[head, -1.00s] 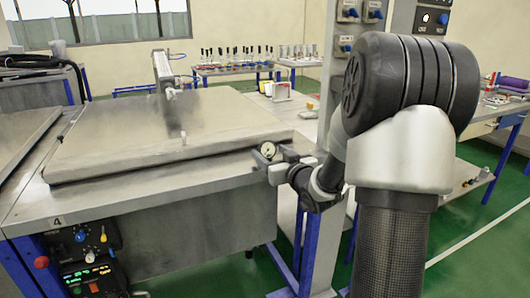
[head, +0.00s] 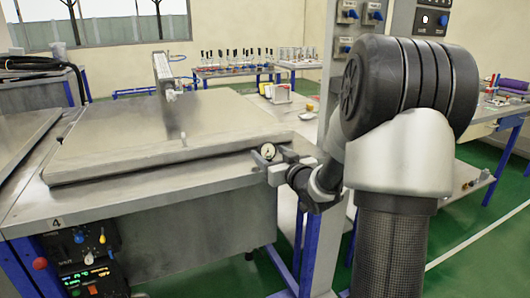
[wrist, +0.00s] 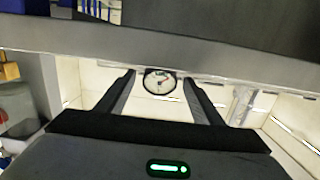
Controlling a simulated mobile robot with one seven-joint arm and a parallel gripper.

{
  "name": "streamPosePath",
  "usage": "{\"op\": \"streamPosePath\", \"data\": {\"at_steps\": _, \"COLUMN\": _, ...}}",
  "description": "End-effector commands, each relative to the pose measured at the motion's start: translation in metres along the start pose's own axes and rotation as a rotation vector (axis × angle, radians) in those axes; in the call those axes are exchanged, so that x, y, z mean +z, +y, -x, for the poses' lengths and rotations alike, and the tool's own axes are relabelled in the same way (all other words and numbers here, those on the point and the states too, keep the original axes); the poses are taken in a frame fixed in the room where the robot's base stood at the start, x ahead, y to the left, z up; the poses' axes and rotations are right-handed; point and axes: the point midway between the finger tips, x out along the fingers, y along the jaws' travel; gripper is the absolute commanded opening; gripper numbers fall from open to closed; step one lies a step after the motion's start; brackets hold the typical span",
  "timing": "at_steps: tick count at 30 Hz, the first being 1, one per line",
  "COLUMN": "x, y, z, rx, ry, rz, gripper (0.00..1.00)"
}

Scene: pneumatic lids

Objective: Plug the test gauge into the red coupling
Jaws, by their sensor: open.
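The test gauge (head: 267,151) is a small round dial with a white face. In the head view it shows just above my gripper (head: 275,172), by the right end of the bench's front edge. In the wrist view the gauge (wrist: 160,81) appears between the tips of my two dark fingers (wrist: 159,97). The fingers are open, with a visible gap on each side of the dial. I cannot tell what supports the gauge. I cannot make out the red coupling for certain; a round red part (head: 40,264) sits at the left of the control panel (head: 88,262).
A large flat lid (head: 165,135) lies on the metal bench (head: 150,208), with an upright actuator (head: 165,80) at its back. A grey post (head: 398,20) with switch boxes stands behind my arm. A rack table (head: 235,68) is at the back. Green floor is open at right.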

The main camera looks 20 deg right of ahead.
Motion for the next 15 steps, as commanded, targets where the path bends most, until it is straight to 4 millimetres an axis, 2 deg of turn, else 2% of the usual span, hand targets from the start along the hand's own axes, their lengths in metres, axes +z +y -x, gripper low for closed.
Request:
{"op": "streamPosePath", "data": {"at_steps": 7, "x": 0.0, "y": 0.0001, "z": 0.0, "rx": 0.0, "ry": 0.0, "rz": 0.0, "gripper": 0.61}}
{"op": "streamPosePath", "data": {"at_steps": 12, "x": 0.0, "y": 0.0001, "z": 0.0, "rx": 0.0, "ry": 0.0, "rz": 0.0, "gripper": 0.32}}
{"op": "streamPosePath", "data": {"at_steps": 15, "x": -0.0007, "y": 0.0002, "z": -0.0001, "rx": 0.0, "ry": 0.002, "rz": 0.0, "gripper": 0.19}}
